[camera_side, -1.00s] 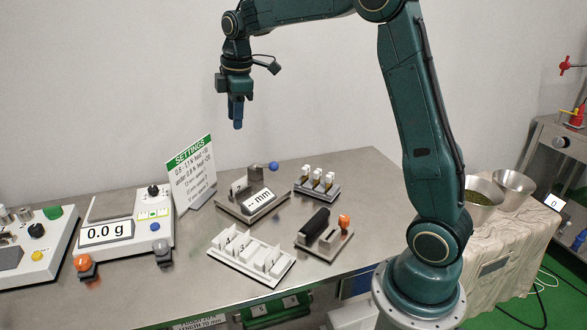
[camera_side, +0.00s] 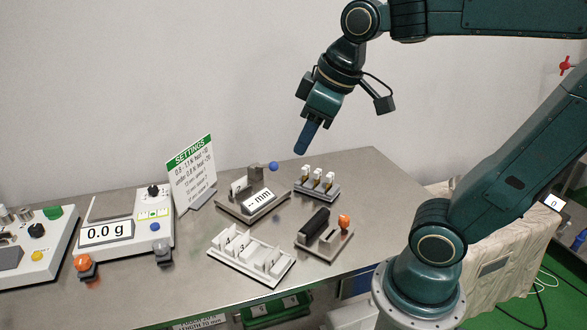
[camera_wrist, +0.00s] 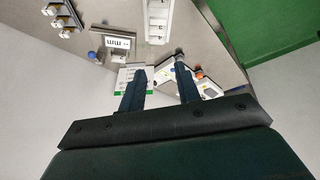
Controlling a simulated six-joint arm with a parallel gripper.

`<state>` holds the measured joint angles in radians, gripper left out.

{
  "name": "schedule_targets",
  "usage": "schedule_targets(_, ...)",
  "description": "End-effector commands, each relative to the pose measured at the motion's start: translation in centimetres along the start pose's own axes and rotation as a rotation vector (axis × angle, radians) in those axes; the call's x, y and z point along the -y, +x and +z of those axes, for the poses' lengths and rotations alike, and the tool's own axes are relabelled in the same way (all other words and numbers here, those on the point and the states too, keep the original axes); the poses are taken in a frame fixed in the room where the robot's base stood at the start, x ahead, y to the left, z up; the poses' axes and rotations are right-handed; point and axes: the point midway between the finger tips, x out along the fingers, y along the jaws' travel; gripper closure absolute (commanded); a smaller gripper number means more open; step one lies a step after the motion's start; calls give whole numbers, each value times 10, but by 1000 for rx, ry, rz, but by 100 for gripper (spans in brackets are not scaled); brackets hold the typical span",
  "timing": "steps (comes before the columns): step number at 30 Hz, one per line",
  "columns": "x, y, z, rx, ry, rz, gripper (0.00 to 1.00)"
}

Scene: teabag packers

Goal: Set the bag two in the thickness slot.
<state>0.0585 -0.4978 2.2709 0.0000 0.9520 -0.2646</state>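The thickness gauge (camera_side: 258,203), a metal block with a "- mm" display, stands mid-table in the side view and shows upper left in the wrist view (camera_wrist: 118,42). A pale bag marked 2 (camera_side: 239,187) stands upright at its left back part, apparently in the slot; how deep it sits is hidden. The white numbered rack (camera_side: 240,268) in front holds several bags, with a gap among them. My gripper (camera_side: 301,150) is above and behind the gauge, clear of it. In the wrist view its fingers (camera_wrist: 160,68) are apart with nothing between them.
Small amber vials (camera_side: 317,181) stand right of the gauge. A black-roller device with an orange knob (camera_side: 344,221) is at the front right. A scale reading 0.0 g (camera_side: 105,233) and a settings sign (camera_side: 192,167) stand left. The air around my gripper is free.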

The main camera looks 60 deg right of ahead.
Motion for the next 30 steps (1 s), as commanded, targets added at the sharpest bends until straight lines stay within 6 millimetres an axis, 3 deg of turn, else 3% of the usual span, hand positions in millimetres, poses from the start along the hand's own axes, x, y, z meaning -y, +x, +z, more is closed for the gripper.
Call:
schedule_targets(6, 20, 0, 45, -53, 131, -7, 67)
schedule_targets(12, 28, 4, 65, -76, 200, -14, 67)
schedule_targets(30, 29, 5, 68, -78, 212, -16, 67)
